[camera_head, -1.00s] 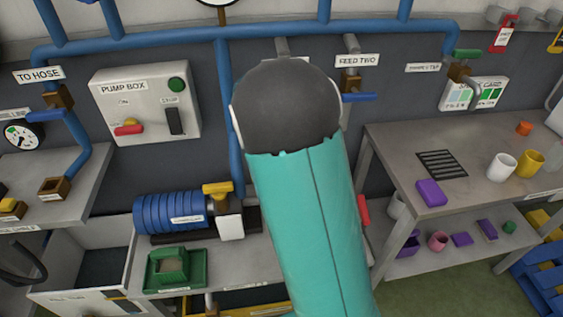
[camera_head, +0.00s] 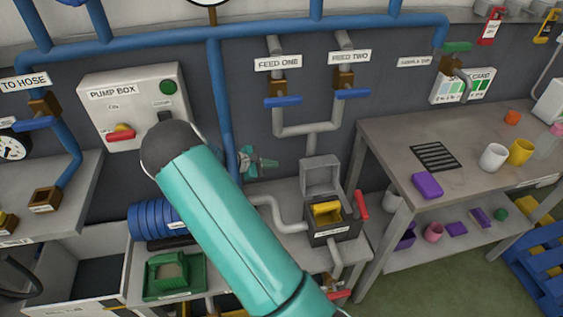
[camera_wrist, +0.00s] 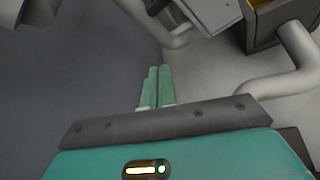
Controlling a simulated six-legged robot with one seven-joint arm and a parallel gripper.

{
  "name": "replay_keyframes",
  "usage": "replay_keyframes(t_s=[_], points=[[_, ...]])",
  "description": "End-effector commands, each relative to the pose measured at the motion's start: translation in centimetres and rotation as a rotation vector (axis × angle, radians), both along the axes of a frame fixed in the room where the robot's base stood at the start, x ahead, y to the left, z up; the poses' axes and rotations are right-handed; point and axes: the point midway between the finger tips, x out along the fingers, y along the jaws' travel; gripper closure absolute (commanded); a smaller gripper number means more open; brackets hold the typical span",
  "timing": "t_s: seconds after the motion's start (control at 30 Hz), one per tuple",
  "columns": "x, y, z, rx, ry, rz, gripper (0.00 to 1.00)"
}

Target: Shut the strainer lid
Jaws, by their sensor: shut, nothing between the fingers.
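The strainer (camera_head: 333,231) is a dark grey box on the bench in the head view, with a yellow piece (camera_head: 327,211) inside. Its grey lid (camera_head: 320,176) stands open, upright at the back of the box. My gripper (camera_head: 270,163) shows beyond my arm, left of the lid and apart from it. In the wrist view, the green fingers of my gripper (camera_wrist: 158,72) are together and empty. The lid (camera_wrist: 211,14) and part of the strainer box (camera_wrist: 262,24) are at the upper right there, cut by the frame edge.
A red handle (camera_head: 361,205) stands at the strainer's right. Grey pipes rise behind it to two blue valve levers (camera_head: 283,101). A curved grey pipe (camera_head: 268,207) joins the box's left side. A blue pump (camera_head: 155,219) and green tray (camera_head: 174,276) lie left. A table (camera_head: 400,150) stands right.

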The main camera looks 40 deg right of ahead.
Motion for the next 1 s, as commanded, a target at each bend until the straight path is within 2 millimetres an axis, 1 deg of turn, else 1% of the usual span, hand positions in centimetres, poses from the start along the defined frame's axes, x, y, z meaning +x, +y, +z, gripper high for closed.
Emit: replay_keyframes(t_s=[0.17, 0.4, 0.57, 0.6, 0.7, 0.8, 0.9, 1.0], points=[[-0.8, -2.1, -1.2, 0.002, 0.003, -0.006, 1.00], [-1.7, -5.8, -3.2, 0.002, 0.001, -0.005, 1.00], [-2.2, -8.0, -4.5, 0.002, 0.001, -0.002, 1.00], [-2.2, -8.2, -4.2, 0.002, -0.002, -0.001, 1.00], [-2.7, -7.9, -2.7, 0.003, -0.003, 0.001, 1.00], [-3.2, -7.8, -1.7, 0.003, -0.003, 0.001, 1.00], [-3.6, -7.8, -1.1, 0.002, -0.002, 0.001, 1.00], [-3.7, -7.8, -0.9, 0.002, -0.001, 0.001, 1.00]])
